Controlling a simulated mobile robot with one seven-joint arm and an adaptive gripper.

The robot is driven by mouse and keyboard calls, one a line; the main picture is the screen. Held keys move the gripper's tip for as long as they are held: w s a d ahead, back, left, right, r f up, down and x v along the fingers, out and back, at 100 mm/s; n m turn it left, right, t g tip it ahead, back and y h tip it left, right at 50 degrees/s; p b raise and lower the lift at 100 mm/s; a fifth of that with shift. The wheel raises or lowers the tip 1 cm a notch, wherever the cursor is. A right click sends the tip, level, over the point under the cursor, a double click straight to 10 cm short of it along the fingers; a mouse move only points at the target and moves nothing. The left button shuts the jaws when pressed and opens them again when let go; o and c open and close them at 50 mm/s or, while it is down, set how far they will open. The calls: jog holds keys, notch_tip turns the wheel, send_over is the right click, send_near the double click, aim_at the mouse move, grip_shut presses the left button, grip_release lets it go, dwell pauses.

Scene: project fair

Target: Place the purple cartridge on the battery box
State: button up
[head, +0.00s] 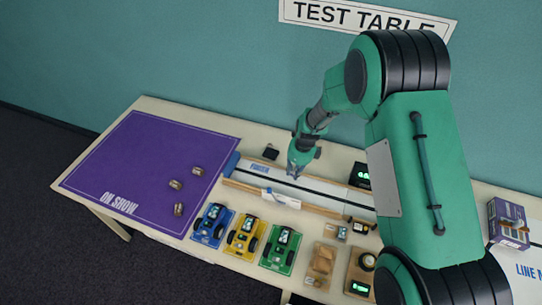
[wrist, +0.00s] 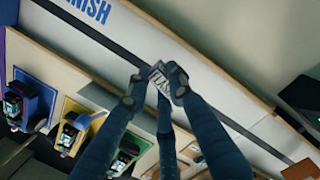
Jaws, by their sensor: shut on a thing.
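My gripper (head: 297,170) is over the white test track, near its FINISH end. In the wrist view my gripper (wrist: 155,85) is shut on a small lettered piece (wrist: 160,86). It seems to be the purple cartridge, mostly hidden by the fingers, and is tilted in the picture. It looks raised above the track, though the gap is hard to judge. A purple and white box (head: 509,222) with small tan items stands at the far right, beyond my arm. I cannot tell whether it is the battery box.
Blue (head: 212,224), yellow (head: 245,235) and green (head: 279,249) model cars line the front of the table. A purple ON SHOW mat (head: 130,155) holds three small items. The wooden-railed track (head: 325,190) runs across the middle. Dark devices with green displays (head: 360,175) stand right.

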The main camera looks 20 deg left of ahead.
jog(key=shift+m, duration=0.9)
jog(key=a, duration=0.2)
jog(key=a+b, duration=0.1)
jog(key=a, duration=0.1)
jog(key=s+a+r, duration=0.1)
jog(key=a, duration=0.1)
jog(key=shift+a, duration=0.3)
jog(key=shift+w, duration=0.1)
jog(key=b, duration=0.3)
send_over(269, 152)
jog(key=shift+s+d+f, duration=0.1)
jog(key=shift+d+f, duration=0.1)
jog(key=shift+f, duration=0.2)
jog(key=shift+s+d+f, duration=0.1)
jog(key=shift+d+f, duration=0.05)
jog(key=shift+f, duration=0.25)
jog(key=shift+f, duration=0.1)
jog(key=shift+f+b, duration=0.55)
jog(key=shift+f, duration=1.15)
jog(key=shift+f, duration=0.15)
jog(key=o, duration=1)
